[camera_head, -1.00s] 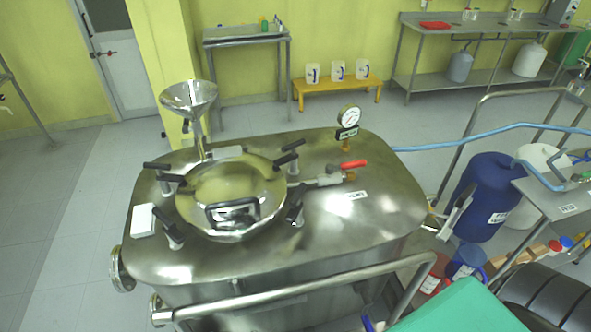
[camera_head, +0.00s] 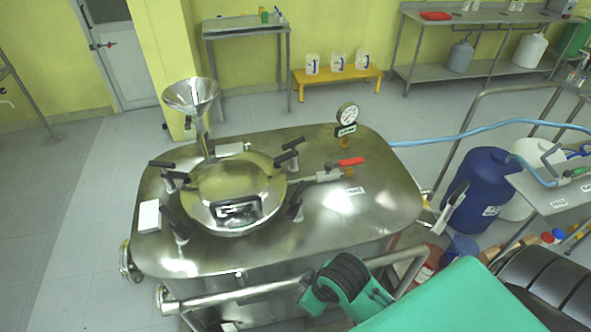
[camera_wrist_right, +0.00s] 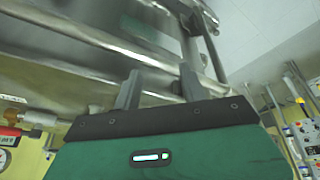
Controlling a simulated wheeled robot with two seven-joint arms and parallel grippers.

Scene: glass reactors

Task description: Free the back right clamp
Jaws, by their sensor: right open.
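The back right clamp (camera_head: 288,156) has black handles on a metal post at the back right of the round lid (camera_head: 232,180) on the steel reactor (camera_head: 340,220). The other clamps stand at the back left (camera_head: 170,172), front left (camera_head: 176,228) and front right (camera_head: 297,202) of the lid. My right gripper (camera_wrist_right: 158,88) shows in the right wrist view with its two fingers apart and nothing between them. That view is filled with blurred steel tank and rail parts; I cannot make out the back right clamp there. My left gripper is not in view.
A red-handled valve (camera_head: 345,163) and a pressure gauge (camera_head: 347,115) stand right of the lid. A funnel (camera_head: 192,98) stands behind it. A white block (camera_head: 149,215) lies on the left edge. A steel rail (camera_head: 250,297) runs along the front.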

